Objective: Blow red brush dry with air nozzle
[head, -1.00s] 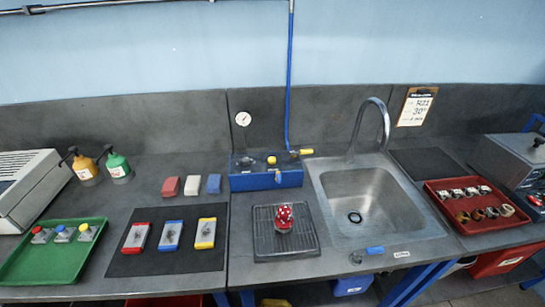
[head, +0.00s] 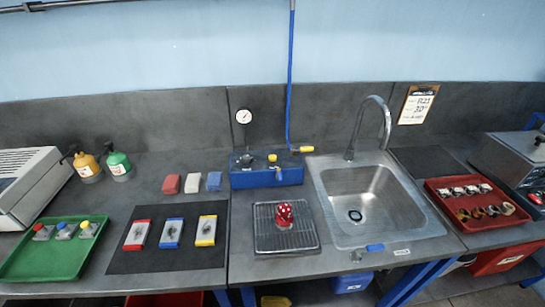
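A red piece with white spots (head: 284,213) stands upright on the dark ribbed drain tray (head: 262,239) left of the sink. It may be the red brush; its bristles cannot be made out. A yellow-handled air nozzle (head: 302,149) sits at the lower end of the blue hose (head: 290,75), by the right end of the blue box (head: 265,178). The nozzle is behind the red piece and apart from it. Neither of my grippers is in view. Whether the red piece is wet cannot be told.
The sink (head: 372,205) with its tall faucet (head: 385,120) lies right of the drain tray. To the left are a dark mat (head: 125,262) with three colour-ended plates, three small blocks (head: 193,183) and a green tray (head: 45,262). A red tray (head: 470,226) of rings lies right.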

